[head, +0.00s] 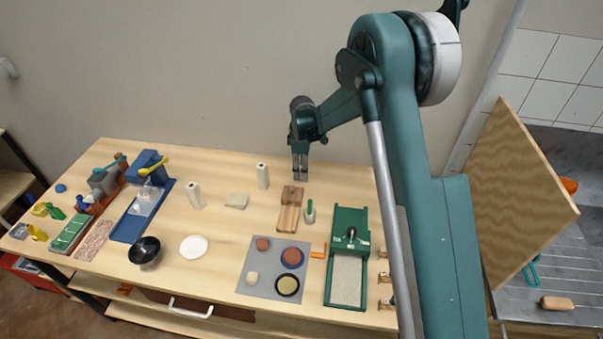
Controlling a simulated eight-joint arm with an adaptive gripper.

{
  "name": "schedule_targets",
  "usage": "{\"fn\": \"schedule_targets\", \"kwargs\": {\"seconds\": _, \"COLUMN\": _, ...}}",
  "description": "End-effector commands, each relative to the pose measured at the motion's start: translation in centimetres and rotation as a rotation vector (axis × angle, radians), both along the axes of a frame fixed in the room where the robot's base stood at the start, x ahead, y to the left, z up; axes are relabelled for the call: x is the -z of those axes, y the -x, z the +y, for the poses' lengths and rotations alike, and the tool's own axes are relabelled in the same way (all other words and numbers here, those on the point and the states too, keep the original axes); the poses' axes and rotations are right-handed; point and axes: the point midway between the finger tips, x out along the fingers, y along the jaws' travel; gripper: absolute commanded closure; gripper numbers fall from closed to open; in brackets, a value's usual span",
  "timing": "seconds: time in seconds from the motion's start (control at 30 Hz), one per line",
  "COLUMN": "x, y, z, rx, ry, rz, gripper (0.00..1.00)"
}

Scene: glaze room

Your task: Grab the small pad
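My gripper (300,178) points down above the back of the table, over a brown wooden block on a striped board. Its fingers look close together, but whether they are open or shut is too small to tell. No single thing is clearly the small pad. On a grey mat (266,291) lie a small reddish-brown piece (262,244) and a small cream piece (252,278). A pale, irregular flat piece (237,201) lies further back. A pink speckled rectangle (94,240) lies at the left. My gripper is apart from all of these.
The brown block (291,195) and a small green-handled tool (310,211) are below my gripper. Two round dishes, blue-rimmed (292,257) and black-rimmed (288,285), share the mat. A green tray device (347,262) stands right; white cylinders (262,176) stand behind. A plywood panel leans far right.

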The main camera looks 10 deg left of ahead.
Motion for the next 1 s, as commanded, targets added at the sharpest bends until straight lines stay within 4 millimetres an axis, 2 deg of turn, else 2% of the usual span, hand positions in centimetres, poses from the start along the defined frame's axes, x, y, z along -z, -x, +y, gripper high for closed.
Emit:
{"fn": "schedule_targets", "kwargs": {"seconds": 0.4, "x": -0.03, "y": -0.01, "z": 0.01, "rx": 0.000, "ry": 0.000, "rz": 0.000, "gripper": 0.71}}
{"fn": "schedule_targets", "kwargs": {"seconds": 0.6, "x": -0.03, "y": -0.01, "z": 0.01, "rx": 0.000, "ry": 0.000, "rz": 0.000, "gripper": 0.96}}
{"fn": "schedule_targets", "kwargs": {"seconds": 1.0, "x": -0.18, "y": -0.01, "z": 0.01, "rx": 0.000, "ry": 0.000, "rz": 0.000, "gripper": 0.97}}
